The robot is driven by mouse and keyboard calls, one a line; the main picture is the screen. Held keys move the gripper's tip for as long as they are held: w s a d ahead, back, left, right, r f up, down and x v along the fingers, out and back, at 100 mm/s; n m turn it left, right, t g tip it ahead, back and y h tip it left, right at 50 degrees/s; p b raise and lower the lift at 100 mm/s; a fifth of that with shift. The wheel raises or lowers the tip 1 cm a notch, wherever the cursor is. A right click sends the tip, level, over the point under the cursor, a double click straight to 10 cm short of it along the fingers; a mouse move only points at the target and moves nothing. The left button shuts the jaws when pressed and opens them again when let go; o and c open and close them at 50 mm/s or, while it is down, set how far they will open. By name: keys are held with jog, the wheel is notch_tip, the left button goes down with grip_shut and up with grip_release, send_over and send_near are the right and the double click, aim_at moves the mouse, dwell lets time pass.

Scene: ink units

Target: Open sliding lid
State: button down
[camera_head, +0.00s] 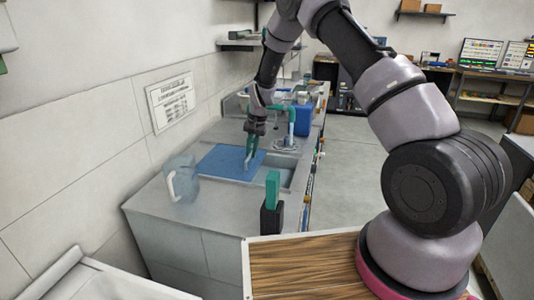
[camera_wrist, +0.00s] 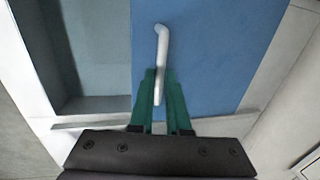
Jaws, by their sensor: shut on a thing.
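The sliding lid is a flat blue panel (camera_head: 222,163) on the grey counter, covering part of a recessed basin (camera_head: 278,173). In the wrist view the blue lid (camera_wrist: 225,50) fills the middle and right, and the open grey basin (camera_wrist: 90,55) shows to its left. A white bar handle (camera_wrist: 161,50) stands on the lid near the basin side. My gripper (camera_wrist: 158,100) has green fingers shut on the handle's near end. In the head view my gripper (camera_head: 250,150) reaches down to the handle from above.
A clear jug (camera_head: 182,180) with a white handle stands on the counter, left of the lid. A dark block with a green top (camera_head: 272,190) stands at the near right corner. A blue container (camera_head: 303,119) and a faucet (camera_head: 291,130) are behind the basin. A wall runs along the left.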

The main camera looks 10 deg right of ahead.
jog(key=shift+w+a, duration=0.25)
jog(key=shift+a, duration=0.3)
jog(key=shift+w+a, duration=0.2)
jog(key=shift+a, duration=0.35)
jog(key=c, duration=0.9)
grip_release()
jog(key=r, duration=0.3)
jog(key=d+r, duration=0.1)
jog(key=r, duration=0.3)
jog(key=d+r, duration=0.1)
jog(key=r, duration=0.2)
jog(key=shift+s+r, duration=0.3)
jog(key=shift+s, duration=0.1)
